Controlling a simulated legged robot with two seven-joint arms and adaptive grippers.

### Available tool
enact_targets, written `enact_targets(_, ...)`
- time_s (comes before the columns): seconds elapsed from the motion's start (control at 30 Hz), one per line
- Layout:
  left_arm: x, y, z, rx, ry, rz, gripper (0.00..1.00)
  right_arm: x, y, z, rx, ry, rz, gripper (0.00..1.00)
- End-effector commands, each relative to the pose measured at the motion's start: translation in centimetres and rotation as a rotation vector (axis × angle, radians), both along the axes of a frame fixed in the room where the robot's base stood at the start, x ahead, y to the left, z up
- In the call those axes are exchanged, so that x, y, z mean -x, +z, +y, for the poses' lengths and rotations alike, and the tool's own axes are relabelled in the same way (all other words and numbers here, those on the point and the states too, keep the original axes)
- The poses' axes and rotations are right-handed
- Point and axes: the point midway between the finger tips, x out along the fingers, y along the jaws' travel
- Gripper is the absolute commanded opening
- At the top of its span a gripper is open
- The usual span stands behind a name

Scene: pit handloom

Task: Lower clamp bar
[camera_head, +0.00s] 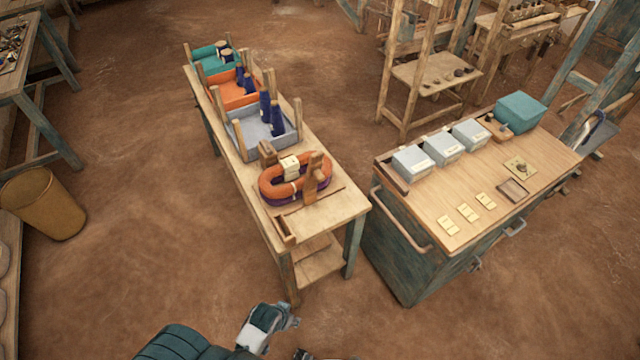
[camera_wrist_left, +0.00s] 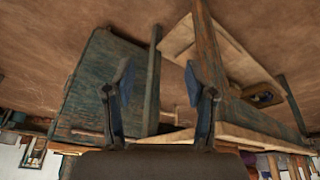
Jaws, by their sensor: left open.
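A narrow wooden bench (camera_head: 325,215) stands ahead of me. On its near end lies an orange-and-purple coil (camera_head: 270,190), with a wooden block post (camera_head: 313,182) standing at it. A thin dark bar (camera_head: 318,200) lies across the bench beside the coil. I cannot tell for sure which part is the clamp bar. My left gripper (camera_head: 290,317) is low in front of the bench's near end, apart from it. In the left wrist view its two fingers (camera_wrist_left: 158,85) are spread with nothing between them. My right gripper is not clearly seen.
A teal cabinet (camera_head: 395,255) with a wooden top stands right of the bench, with grey boxes and cards on top. Grey (camera_head: 250,145), orange (camera_head: 228,100) and teal trays hold dark blue cones farther along the bench. A yellow bin (camera_head: 42,205) stands left. Floor between is clear.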

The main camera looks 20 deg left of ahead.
Motion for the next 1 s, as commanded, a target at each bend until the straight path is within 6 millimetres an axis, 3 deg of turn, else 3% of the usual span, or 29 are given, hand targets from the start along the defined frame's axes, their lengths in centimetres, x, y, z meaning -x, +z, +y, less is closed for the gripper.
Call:
enact_targets(0.1, -3.6, 6.5, -0.4, 0.146, 0.079, -0.146, 0.56, 0.0, 0.2, 0.0, 0.000, 0.000, 0.000, 0.40)
enact_targets(0.33, -11.9, 15.3, -0.4, 0.579, 0.304, -0.440, 0.56, 0.0, 0.3, 0.0, 0.000, 0.000, 0.000, 0.40)
enact_targets(0.5, -17.2, 21.8, 2.8, 0.934, 0.512, -0.633, 0.56, 0.0, 0.3, 0.0, 0.000, 0.000, 0.000, 0.40)
enact_targets(0.6, -19.2, 24.8, 5.3, 1.106, 0.620, -0.716, 0.56, 0.0, 0.3, 0.0, 0.000, 0.000, 0.000, 0.40)
enact_targets(0.77, -20.6, 26.8, 7.2, 1.226, 0.693, -0.770, 0.56, 0.0, 0.4, 0.0, 0.000, 0.000, 0.000, 0.40)
enact_targets(1.0, -24.4, 26.9, 6.1, 1.231, 0.695, -0.772, 0.56, -0.1, 1.2, 0.0, 0.000, 0.000, -0.001, 0.40)
